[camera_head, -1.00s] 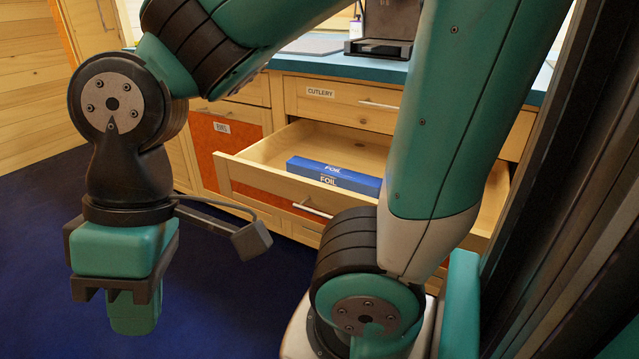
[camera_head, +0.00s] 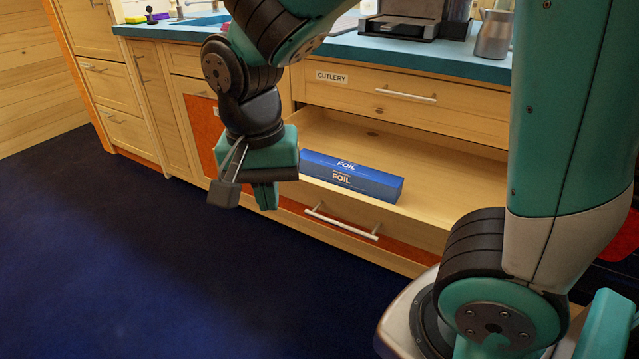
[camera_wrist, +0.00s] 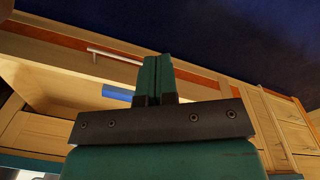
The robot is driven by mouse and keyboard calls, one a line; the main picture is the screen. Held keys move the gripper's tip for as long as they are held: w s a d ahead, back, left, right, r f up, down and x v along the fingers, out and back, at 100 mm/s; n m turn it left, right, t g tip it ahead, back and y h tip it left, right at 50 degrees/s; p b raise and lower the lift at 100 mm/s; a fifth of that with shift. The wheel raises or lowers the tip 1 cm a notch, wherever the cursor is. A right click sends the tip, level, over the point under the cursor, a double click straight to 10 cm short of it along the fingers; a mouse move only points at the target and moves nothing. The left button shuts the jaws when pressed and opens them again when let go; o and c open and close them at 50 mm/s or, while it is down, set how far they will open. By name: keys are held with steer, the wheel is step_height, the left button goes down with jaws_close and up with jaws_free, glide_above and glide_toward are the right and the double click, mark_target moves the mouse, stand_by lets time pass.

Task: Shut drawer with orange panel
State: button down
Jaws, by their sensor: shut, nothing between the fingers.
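The drawer with the orange panel (camera_head: 402,249) stands open below the cutlery drawer. Its front has a pale bar handle (camera_head: 342,222), and a blue foil box (camera_head: 350,176) lies inside. My gripper (camera_head: 266,197) is shut and empty, fingers pointing down. In the head view it overlaps the drawer's left end, left of the handle, and hides that corner. In the wrist view, which looks upside down, the shut fingers (camera_wrist: 157,72) overlap the drawer front, with the handle (camera_wrist: 112,56) to their left and part of the foil box (camera_wrist: 117,93) showing. I cannot tell whether they touch the front.
The cutlery drawer (camera_head: 450,105) above is shut. The teal counter (camera_head: 430,58) holds a dark appliance (camera_head: 405,20) and a metal jug (camera_head: 494,35). An orange-panelled cabinet door (camera_head: 201,125) is left of the drawer. The dark blue floor (camera_head: 130,260) in front is clear.

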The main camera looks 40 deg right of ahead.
steer(key=w+d+f+m+h, duration=0.1)
steer(key=w+d+m+h, duration=0.3)
steer(key=m, duration=0.5)
steer(key=m+g+h+b, duration=0.2)
steer(key=m, duration=1.2)
glide_toward(326, 198)
step_height(326, 198, down, 5)
steer(key=s+a, duration=0.1)
steer(key=s, duration=0.2)
steer(key=d, duration=0.1)
steer(key=w+d, duration=0.1)
steer(key=d, duration=0.1)
steer(key=shift+w+r, duration=0.2)
steer(key=shift+w, duration=0.1)
steer(key=shift+w+d, duration=0.15)
steer(key=shift+d, duration=0.2)
